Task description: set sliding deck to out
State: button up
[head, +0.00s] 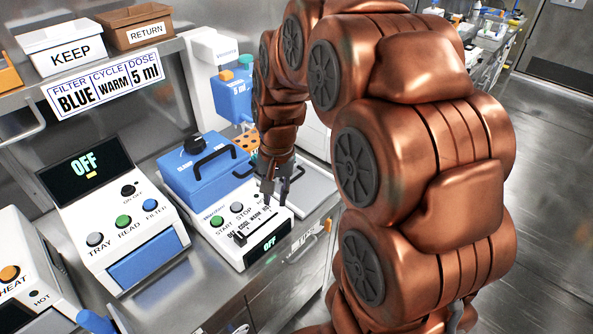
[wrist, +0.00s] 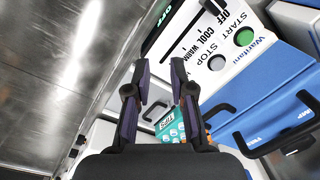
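My gripper (head: 275,192) points down over the front panel of the white and blue machine (head: 210,165), near its OFF, COOL, WARM slider scale. In the wrist view my gripper (wrist: 159,80) has its two dark fingers apart with nothing between them. No part is plainly labelled as the sliding deck. A pale flat surface (head: 312,188) shows right of my gripper, beside the machine and below the tall white instrument (head: 212,60); I cannot tell whether it is the deck. My arm hides much of that area.
The white and blue machine has black handles and a START button (head: 217,221). A reader (head: 120,225) whose screen says OFF stands to its left. KEEP (head: 70,50) and RETURN (head: 140,30) bins sit on the shelf. The floor (head: 545,190) at the right is clear.

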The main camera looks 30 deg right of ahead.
jog(key=w+d+f+m+t+p, duration=0.1)
jog(key=w+d+f+m, duration=0.25)
jog(key=w+d, duration=0.55)
jog(key=m, duration=0.4)
send_near(297, 177)
jog(key=shift+t, duration=0.4)
jog(key=shift+w+a+f+p, duration=0.15)
jog(key=shift+f+p, duration=0.4)
jog(key=shift+f, duration=0.75)
jog(key=shift+w+a+f+p, duration=0.15)
jog(key=shift+f+p, duration=0.45)
jog(key=shift+f, duration=0.75)
jog(key=shift+w+a+f+p, duration=0.15)
jog(key=shift+f+p, duration=0.4)
jog(key=shift+f, duration=0.75)
grip_shut()
